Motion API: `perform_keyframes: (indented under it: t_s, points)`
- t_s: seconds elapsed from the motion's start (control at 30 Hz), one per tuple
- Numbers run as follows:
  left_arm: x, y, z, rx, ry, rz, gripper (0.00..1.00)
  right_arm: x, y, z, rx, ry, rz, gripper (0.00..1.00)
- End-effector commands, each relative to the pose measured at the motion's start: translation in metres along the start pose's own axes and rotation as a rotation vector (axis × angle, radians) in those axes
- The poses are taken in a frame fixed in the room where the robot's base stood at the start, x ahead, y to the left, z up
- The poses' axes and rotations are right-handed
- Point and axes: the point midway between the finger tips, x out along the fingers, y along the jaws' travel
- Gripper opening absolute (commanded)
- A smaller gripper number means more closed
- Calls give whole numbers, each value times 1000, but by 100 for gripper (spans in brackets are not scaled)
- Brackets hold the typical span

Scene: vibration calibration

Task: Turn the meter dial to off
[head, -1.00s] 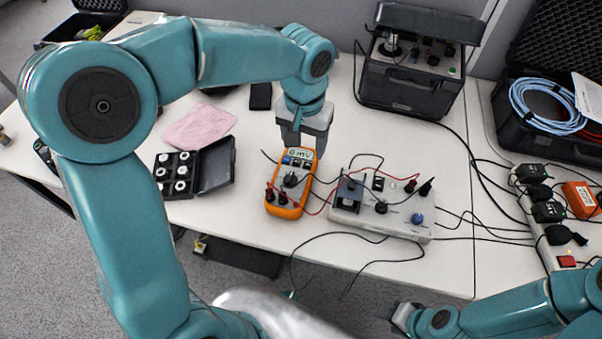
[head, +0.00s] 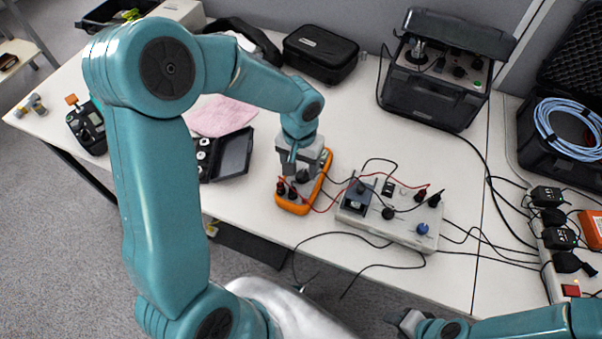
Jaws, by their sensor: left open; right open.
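The orange multimeter (head: 290,207) lies on the white table, left of the grey signal box. Red and black leads plug into its near end. Its dark dial (head: 303,176) shows just below my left gripper (head: 296,172), which hangs over the middle of the meter with its fingers pointing down. The gripper is open; I cannot tell whether a finger touches the dial. The gripper and wrist hide most of the meter's face and display. My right gripper (head: 401,319) is open and empty at the bottom, off the table's front edge.
The grey signal box (head: 400,226) with knobs stands close right of the meter, with leads between them. A case of small parts (head: 236,155) lies to the left by a pink cloth (head: 220,116). A black shaker unit (head: 433,92) stands behind. Cables hang over the front edge.

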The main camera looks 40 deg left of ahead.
Motion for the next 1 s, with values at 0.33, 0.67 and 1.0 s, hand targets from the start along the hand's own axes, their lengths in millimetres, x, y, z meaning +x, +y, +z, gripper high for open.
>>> perform_keyframes:
  t_s: [0.33, 0.67, 1.0]
  points:
    - [43, 3, 0, -1, -1, 0, 63, 2, 1, 0, 0, 0, 0, 49]
    - [44, 3, 0, -1, 0, 0, 47, 2, 1, 0, 0, 0, 0, 49]
    - [44, 3, -1, -9, 1, 0, 7, 5, 2, 0, 0, 0, 0, 49]
